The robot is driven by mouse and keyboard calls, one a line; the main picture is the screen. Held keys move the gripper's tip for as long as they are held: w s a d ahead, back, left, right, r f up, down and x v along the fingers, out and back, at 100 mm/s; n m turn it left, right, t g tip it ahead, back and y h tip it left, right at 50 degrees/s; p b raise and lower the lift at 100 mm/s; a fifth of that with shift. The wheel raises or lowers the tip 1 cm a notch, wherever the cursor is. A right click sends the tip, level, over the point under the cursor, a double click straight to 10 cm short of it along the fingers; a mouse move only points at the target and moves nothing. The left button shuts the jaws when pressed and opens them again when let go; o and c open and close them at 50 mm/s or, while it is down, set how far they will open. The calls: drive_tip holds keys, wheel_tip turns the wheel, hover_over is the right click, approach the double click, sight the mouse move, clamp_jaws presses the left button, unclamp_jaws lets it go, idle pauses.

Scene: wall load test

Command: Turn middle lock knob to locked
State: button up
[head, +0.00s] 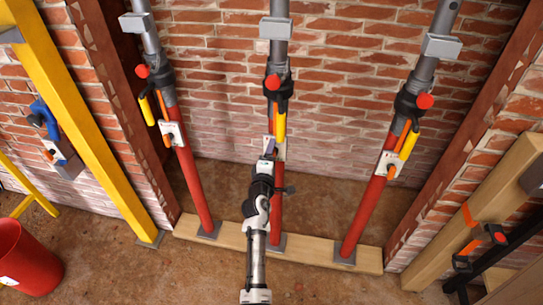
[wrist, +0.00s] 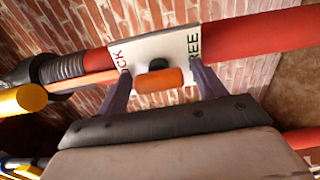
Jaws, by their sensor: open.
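The middle prop is a red tube (head: 276,205) with a grey upper tube, standing upright before the brick wall. Its white lock plate (wrist: 203,50) has lettering that reads partly as "LOCK" at left and "FREE" at right in the wrist view. The orange lock knob (wrist: 160,79) with a black hub sits on the plate between the two words. My gripper (wrist: 160,72) is open, one finger on each side of the knob, with gaps visible. In the head view my gripper (head: 270,148) covers most of the middle plate (head: 281,152) and hides the knob.
Similar props stand at left (head: 195,190) and right (head: 362,215), each with its own plate and knob. A yellow handle (head: 279,125) hangs just above the middle plate. A timber board (head: 315,253) runs under the props. A red bucket (head: 25,258) stands at lower left.

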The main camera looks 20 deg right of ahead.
drive_tip(key=b+v, duration=0.3)
drive_tip(key=v, duration=1)
drive_tip(key=shift+s+a+b, duration=0.25)
drive_tip(key=shift+s+b, duration=0.05)
drive_tip(key=shift+s, duration=0.05)
